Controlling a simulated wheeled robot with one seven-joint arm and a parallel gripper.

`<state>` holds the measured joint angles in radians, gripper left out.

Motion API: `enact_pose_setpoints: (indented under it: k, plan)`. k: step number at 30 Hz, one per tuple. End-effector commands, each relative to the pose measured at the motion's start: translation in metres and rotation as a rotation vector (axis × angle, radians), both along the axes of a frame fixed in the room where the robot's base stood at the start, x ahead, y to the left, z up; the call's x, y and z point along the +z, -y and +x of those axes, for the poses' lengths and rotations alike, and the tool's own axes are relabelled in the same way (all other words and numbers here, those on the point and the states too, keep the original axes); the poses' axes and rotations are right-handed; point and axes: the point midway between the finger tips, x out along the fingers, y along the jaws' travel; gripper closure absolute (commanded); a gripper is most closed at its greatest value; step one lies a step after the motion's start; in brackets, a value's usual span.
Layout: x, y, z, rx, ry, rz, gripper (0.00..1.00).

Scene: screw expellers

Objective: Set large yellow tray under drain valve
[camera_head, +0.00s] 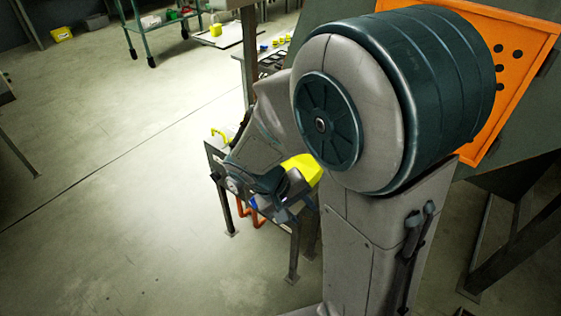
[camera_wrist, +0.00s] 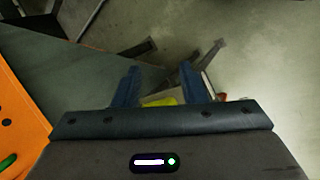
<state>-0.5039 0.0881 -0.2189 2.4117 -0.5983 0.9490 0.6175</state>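A bright yellow object (camera_head: 302,168), possibly the large yellow tray, shows beside my arm's wrist in the head view, partly hidden by it. A small yellow patch (camera_wrist: 160,101) shows low between the fingers in the wrist view; I cannot tell if it is the same object. My gripper (camera_wrist: 159,66) has its two blue fingers spread apart, with no object clearly clamped between the tips. I cannot make out the drain valve in either view.
A low metal stand (camera_head: 222,185) with dark legs and orange pipes (camera_head: 241,208) stands below my wrist. An orange perforated panel (camera_head: 515,60) is at the upper right. A green wheeled cart (camera_head: 131,38) is far back.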

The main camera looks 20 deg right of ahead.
Motion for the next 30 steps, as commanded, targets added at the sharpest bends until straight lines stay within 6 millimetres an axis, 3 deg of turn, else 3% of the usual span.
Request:
enact_pose_setpoints:
  k: [1,8,15,24,30]
  plan:
    - [-0.018,-0.003,0.007,0.035,-0.008,-0.072,0.62]
    - [-0.066,-0.019,0.05,0.21,0.084,-0.382,0.62]
    - [-0.106,-0.06,0.093,0.465,0.277,-0.626,0.62]
    - [-0.129,-0.103,0.118,0.669,0.441,-0.727,0.62]
    - [-0.136,-0.089,0.136,0.681,0.453,-0.734,0.62]
